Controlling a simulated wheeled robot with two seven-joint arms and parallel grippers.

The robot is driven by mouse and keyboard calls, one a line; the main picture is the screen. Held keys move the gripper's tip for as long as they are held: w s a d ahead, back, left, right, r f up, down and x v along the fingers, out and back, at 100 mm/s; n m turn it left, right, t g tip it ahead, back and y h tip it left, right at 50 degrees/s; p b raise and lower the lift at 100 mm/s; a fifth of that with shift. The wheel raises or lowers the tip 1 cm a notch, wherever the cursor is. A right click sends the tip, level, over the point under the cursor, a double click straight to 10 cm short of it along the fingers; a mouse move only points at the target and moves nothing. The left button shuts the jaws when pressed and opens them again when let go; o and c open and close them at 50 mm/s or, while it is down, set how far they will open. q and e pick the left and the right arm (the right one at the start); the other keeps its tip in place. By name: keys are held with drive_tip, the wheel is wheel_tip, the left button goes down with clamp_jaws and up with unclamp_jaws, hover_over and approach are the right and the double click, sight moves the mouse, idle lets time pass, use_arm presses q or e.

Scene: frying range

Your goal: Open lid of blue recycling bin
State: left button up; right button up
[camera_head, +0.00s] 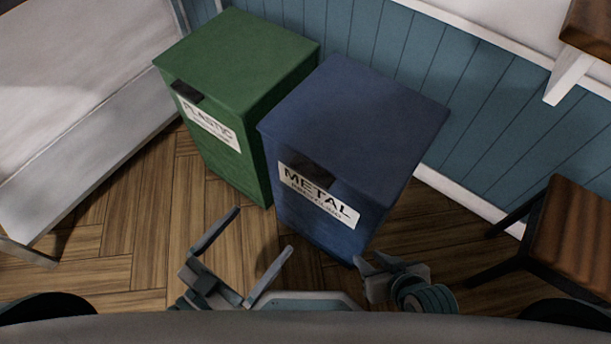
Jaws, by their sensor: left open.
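The blue recycling bin (325,220) stands upright against the wall, with a white METAL label on its front. Its flat blue lid (355,110) is closed. A dark recess shows at the lid's front edge, just above the label. My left gripper (264,230) is open and empty, in front of the bin and to the lower left of it, apart from the lid. My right gripper (372,260) is low in front of the bin's lower right part; whether its fingers are apart is hard to see.
A green bin (235,60) labelled PLASTIC stands close to the left of the blue bin. A white bench-like piece (80,90) is at the left. A wooden stool (580,235) is at the right. Wood floor (140,225) lies open at the front left.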

sight(307, 175)
use_arm(q)
drive_tip(key=shift+w, duration=0.1)
drive_tip(key=x, duration=1.7)
drive_tip(key=shift+d+f, duration=0.15)
use_arm(e)
drive_tip(key=shift+w+a+r, duration=0.1)
drive_tip(key=shift+a, duration=0.2)
use_arm(q)
drive_tip(key=c, duration=1.4)
use_arm(e)
drive_tip(key=shift+d, duration=0.1)
